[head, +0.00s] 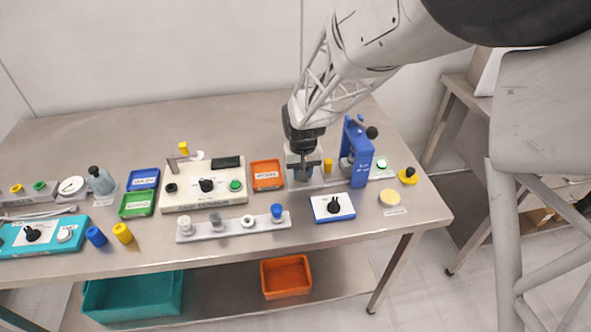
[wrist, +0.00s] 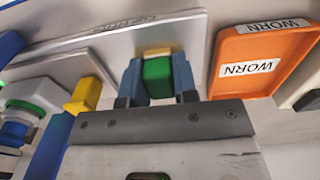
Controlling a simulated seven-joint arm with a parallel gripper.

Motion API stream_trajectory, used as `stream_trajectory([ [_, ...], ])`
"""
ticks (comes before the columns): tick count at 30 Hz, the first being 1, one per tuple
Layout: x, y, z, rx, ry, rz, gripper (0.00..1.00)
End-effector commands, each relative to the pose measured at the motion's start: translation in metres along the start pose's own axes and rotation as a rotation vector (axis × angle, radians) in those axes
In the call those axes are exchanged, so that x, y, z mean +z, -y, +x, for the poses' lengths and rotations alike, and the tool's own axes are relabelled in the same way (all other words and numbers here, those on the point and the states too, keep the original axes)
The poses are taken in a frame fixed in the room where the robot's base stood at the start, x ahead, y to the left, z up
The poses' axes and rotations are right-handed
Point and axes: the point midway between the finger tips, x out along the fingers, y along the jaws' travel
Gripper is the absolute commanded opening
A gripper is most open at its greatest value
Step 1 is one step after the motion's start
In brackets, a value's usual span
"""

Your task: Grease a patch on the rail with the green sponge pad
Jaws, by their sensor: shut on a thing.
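My gripper (head: 303,168) is low over the back right part of the bench, between the orange tray and a blue press. In the wrist view my gripper (wrist: 158,72) is shut on the green sponge pad (wrist: 158,80), with a blue-grey finger on each side. A tan piece (wrist: 157,52) shows just beyond the pad. A flat grey metal strip (wrist: 110,55), which looks like the rail, lies beyond and below the fingers. Whether the pad touches it I cannot tell. In the head view the pad is hidden by the gripper.
The orange tray (head: 267,187), labelled WORN in the wrist view (wrist: 228,85), is close on the left. The blue press (head: 358,152) and a yellow block (head: 328,165) are close on the right. A white box with a black knob (head: 332,209) stands in front.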

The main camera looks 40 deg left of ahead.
Motion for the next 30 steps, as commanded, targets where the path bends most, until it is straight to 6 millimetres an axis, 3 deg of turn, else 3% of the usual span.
stream_trajectory([
  [14,0.000,-0.034,-0.002,0.000,0.000,0.000,0.08],
  [30,0.000,0.007,0.001,0.000,0.001,-0.002,0.08],
])
